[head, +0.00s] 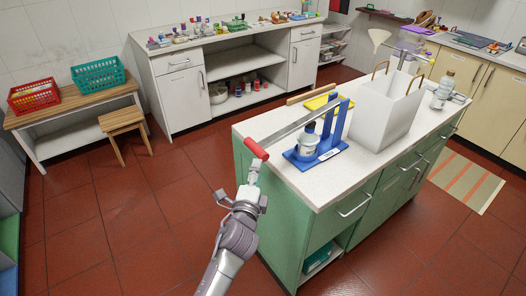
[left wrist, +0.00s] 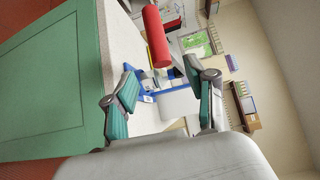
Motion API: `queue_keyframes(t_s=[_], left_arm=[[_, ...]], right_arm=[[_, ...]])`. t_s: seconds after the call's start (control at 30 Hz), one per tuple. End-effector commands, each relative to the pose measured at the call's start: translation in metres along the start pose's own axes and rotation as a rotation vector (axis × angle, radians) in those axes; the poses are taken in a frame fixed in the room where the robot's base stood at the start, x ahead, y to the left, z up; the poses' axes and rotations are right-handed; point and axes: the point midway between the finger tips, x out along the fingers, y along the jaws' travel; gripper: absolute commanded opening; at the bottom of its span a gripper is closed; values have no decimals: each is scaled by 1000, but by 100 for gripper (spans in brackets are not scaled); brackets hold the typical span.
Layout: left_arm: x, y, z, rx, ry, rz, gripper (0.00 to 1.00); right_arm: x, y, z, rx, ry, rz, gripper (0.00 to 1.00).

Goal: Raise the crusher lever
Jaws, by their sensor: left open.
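The crusher (head: 317,151) stands on the white top of the green island, with a blue base and blue uprights. Its long grey lever (head: 290,130) slopes down to the left and ends in a red handle (head: 257,149) that overhangs the island's edge. A white bottle with a dark cap (head: 308,142) stands on the base, by the lever. My left gripper (head: 254,168) is open and empty just below the red handle. In the left wrist view the handle (left wrist: 157,36) shows ahead of and between the spread teal fingers (left wrist: 160,78), with no visible grip on it. My right gripper is not in view.
The green island (head: 285,215) stands close to my left arm. A white bag-like box (head: 384,112) and a yellow board (head: 322,101) are on it. Red tiled floor (head: 130,225) is free to the left. A small stool (head: 122,122) stands farther back.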

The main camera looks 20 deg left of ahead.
Motion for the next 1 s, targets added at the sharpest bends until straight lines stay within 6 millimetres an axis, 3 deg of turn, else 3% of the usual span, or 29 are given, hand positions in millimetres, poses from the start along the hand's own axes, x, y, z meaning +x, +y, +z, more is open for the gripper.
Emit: queue_keyframes(t_s=[0.2, 0.4, 0.6, 0.87, 1.0], left_arm=[[48, -2, 0, -4, -1, 0, 56], [78, 0, 0, -3, 0, 0, 56], [89, 0, 0, -4, 1, 1, 56], [90, 0, 0, -4, 1, 1, 56], [90, 0, 0, -4, 1, 1, 34]], right_arm=[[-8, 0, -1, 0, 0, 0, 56], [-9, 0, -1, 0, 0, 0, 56], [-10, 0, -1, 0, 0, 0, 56], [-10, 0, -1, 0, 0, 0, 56], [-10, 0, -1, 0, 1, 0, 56]])
